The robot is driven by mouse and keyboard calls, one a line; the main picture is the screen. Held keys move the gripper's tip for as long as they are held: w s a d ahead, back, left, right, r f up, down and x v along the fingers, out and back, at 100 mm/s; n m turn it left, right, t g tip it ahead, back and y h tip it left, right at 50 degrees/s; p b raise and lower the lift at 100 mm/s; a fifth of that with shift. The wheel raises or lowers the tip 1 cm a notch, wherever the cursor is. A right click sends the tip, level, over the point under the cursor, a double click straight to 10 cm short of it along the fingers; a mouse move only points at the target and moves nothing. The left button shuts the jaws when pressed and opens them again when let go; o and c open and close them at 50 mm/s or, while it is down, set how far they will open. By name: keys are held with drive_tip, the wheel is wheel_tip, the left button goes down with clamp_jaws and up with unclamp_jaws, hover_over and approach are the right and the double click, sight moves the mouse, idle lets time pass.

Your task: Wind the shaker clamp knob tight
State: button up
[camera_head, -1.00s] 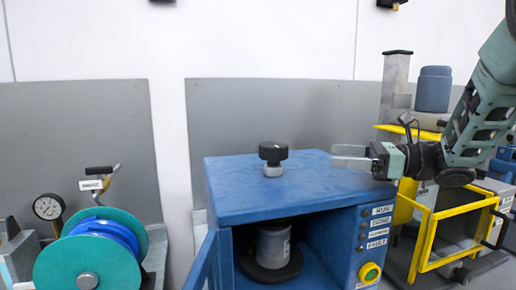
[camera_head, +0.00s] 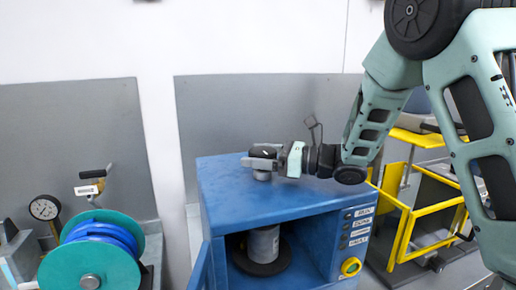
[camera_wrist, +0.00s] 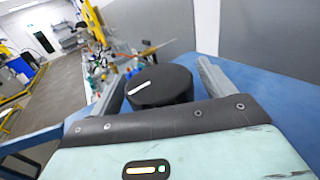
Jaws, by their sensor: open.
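The black clamp knob (camera_head: 264,152) stands on top of the blue shaker cabinet (camera_head: 222,188), on a short light collar. In the wrist view the knob (camera_wrist: 160,88) is a round black cap with a white mark on its top. My gripper (camera_head: 262,162) has come in from the right, with its fingers level with the knob. In the wrist view my gripper (camera_wrist: 162,86) is open, with one finger on each side of the knob. A small gap seems to show at the right finger; contact on the left is hard to tell.
A grey can (camera_head: 264,243) stands on a dark round plate inside the open cabinet. Labelled buttons and a yellow-ringed button (camera_head: 351,266) are on its front right. A teal reel (camera_head: 90,255) stands at left, a yellow frame (camera_head: 400,235) at right.

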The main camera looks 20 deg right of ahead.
drive_tip(key=shift+w+a, duration=0.15)
drive_tip(key=shift+a, duration=0.05)
drive_tip(key=c, duration=1)
drive_tip(key=shift+o, duration=0.2)
drive_tip(key=shift+f+b, duration=0.25)
drive_tip(key=shift+b, duration=0.7)
